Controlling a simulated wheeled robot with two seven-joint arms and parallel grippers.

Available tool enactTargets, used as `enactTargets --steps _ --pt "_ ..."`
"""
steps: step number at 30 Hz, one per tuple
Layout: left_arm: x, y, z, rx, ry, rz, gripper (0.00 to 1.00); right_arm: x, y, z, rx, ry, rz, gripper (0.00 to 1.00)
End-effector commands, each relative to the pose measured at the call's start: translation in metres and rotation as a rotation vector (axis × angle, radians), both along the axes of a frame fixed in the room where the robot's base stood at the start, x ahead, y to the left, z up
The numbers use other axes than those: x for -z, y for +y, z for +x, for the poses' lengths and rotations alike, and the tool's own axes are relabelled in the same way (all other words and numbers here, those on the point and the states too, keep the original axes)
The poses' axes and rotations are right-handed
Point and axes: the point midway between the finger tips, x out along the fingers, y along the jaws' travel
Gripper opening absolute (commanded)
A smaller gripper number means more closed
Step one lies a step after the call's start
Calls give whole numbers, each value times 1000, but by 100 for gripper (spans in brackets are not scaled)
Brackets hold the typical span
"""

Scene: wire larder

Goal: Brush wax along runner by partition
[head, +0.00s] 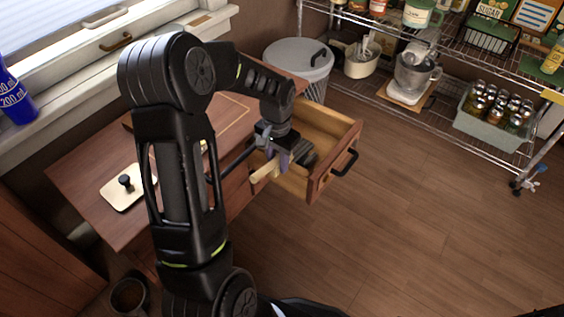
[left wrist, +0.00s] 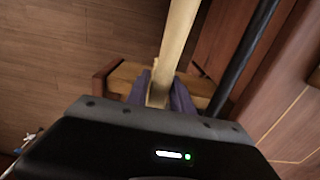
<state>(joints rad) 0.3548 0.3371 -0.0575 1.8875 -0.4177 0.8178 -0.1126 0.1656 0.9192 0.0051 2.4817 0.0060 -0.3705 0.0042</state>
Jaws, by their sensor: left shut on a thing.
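My left gripper (head: 282,158) is low at the open drawer (head: 327,130) of the brown cabinet. Its purple fingers are shut on a pale wooden bar (head: 263,172), which looks like the brush's handle. In the left wrist view the bar (left wrist: 176,40) runs up from between the fingers (left wrist: 160,92). A dark, blurred piece (head: 306,154) shows beside the fingers inside the drawer; I cannot tell whether it is bristles. I cannot make out the runner, the partition or any wax; the arm covers part of the drawer. My right gripper is out of view.
A cream plate with a black knob (head: 122,190) lies on the cabinet top (head: 85,180). A lidded grey bin (head: 298,62) stands behind the drawer. A wire rack (head: 455,125) with a mixer (head: 414,72) and a crate of jars (head: 492,112) is at the back right. The wooden floor (head: 430,220) is clear.

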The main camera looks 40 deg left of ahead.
Motion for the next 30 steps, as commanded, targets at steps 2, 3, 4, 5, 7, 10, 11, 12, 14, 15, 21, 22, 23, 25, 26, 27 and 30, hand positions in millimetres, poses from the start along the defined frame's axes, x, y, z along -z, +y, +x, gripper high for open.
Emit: enactTargets --steps 2,3,4,5,7,10,11,12,14,15,21,22,23,25,26,27,30 --pt "-1 3 0 0 0 0 0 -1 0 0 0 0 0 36" --pt "-1 3 0 0 0 0 0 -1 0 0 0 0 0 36" --pt "0 4 0 1 0 0 0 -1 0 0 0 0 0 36" --pt "0 4 0 1 0 0 0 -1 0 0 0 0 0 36" --pt "0 4 0 1 0 0 0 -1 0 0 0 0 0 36" --pt "0 4 0 1 0 0 0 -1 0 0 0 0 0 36" --pt "0 4 0 1 0 0 0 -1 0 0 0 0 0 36" --pt "0 4 0 1 0 0 0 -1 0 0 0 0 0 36" --pt "0 5 0 1 0 0 0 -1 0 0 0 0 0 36" --pt "0 5 0 1 0 0 0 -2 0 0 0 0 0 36" --pt "1 15 0 -1 0 1 0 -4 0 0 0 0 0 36" --pt "1 17 0 0 0 1 0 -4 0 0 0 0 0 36" --pt "1 18 0 0 0 1 0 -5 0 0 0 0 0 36" --pt "2 20 -1 0 0 1 0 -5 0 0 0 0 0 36" --pt "2 20 -1 0 0 1 0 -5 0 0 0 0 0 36" --pt "2 21 -1 0 0 1 0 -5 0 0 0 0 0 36" --pt "2 21 -1 0 0 0 0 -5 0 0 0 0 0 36"
